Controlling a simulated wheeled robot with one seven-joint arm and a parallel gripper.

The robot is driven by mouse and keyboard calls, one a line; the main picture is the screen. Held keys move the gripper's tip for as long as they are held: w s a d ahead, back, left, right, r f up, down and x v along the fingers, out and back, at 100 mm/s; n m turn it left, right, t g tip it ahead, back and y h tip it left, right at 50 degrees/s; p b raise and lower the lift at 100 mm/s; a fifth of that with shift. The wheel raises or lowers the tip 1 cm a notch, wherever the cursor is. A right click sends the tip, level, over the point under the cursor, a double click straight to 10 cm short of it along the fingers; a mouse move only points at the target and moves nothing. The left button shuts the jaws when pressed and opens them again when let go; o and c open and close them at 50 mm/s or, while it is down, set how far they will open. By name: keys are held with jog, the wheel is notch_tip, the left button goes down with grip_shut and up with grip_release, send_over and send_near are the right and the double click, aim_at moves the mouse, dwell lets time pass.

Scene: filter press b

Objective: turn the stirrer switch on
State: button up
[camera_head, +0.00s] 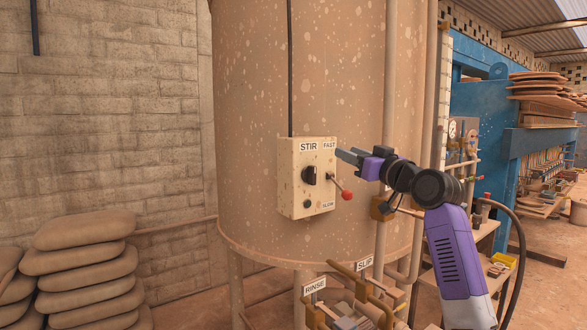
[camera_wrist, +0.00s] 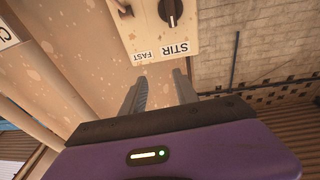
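The stirrer switch is a black rotary knob (camera_head: 310,175) on the front of a cream control box (camera_head: 296,207) labelled STIR, mounted on a large speckled tank. In the wrist view the knob (camera_wrist: 171,11) shows at the top edge, partly cut off, with a pale mark on it. My gripper (camera_head: 345,154) is at the box's upper right, near the FAST label, apart from the knob. In the wrist view my gripper (camera_wrist: 160,82) has its two fingers spread with nothing between them, pointing toward the STIR and FAST lettering.
A lever with a red ball (camera_head: 347,195) sticks out from the box's right side, below my gripper. Pipes (camera_head: 388,90) run up the tank behind my arm. Below are valves with RINSE (camera_head: 315,286) and SLIP (camera_head: 365,264) labels. Stacked sacks (camera_head: 85,260) lie at left.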

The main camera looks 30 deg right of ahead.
jog(key=n+g+y, duration=0.1)
jog(key=g+y, duration=0.1)
send_near(315, 169)
jog(key=w, duration=0.2)
jog(key=shift+w+a+p, duration=0.15)
jog(key=shift+w+p, duration=0.9)
jog(key=shift+w, duration=2.75)
grip_shut()
